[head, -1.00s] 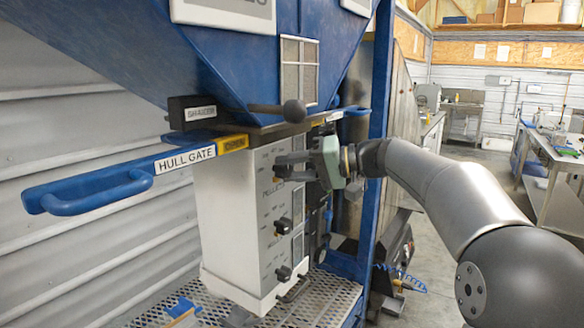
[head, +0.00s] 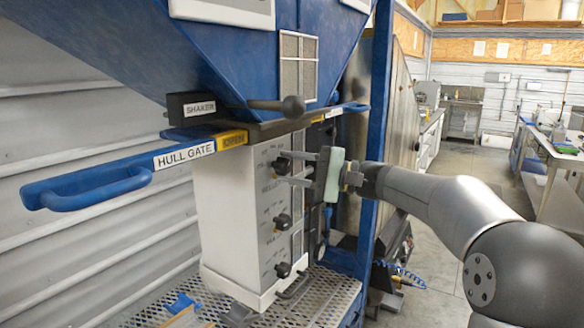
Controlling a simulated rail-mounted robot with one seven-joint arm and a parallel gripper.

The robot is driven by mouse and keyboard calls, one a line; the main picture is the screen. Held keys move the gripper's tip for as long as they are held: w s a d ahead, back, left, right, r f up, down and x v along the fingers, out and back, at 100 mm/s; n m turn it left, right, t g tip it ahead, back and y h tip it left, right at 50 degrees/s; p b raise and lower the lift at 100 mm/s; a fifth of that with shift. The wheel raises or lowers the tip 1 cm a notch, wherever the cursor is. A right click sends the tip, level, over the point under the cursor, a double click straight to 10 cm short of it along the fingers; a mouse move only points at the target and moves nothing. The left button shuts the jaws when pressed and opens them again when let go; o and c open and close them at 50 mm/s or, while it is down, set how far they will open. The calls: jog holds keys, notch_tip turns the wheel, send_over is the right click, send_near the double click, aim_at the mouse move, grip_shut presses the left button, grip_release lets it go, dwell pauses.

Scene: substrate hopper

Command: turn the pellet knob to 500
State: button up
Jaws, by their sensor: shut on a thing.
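The white control box (head: 228,225) hangs under the blue hopper, with a column of black knobs on its right-hand face. The pellet knob (head: 281,166) is the top one, above lettering that seems to read PELLETS. My gripper (head: 291,167) reaches it from the right and is shut on it, one finger above and one below. The fingers partly cover the knob and its scale. The scale numbers and the knob's pointer are too small to read.
Two more knobs (head: 283,220) sit lower on the same face. The blue HULL GATE handle (head: 90,187) sticks out to the left. A blue post (head: 376,120) stands behind my wrist.

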jog(key=shift+m, duration=0.3)
dwell(0.4)
jog(key=o, duration=1)
jog(key=shift+d, duration=0.1)
jog(key=b+v, duration=0.2)
jog(key=v, duration=1.5)
jog(key=shift+s+d+f, duration=0.1)
jog(key=shift+s+f, duration=0.05)
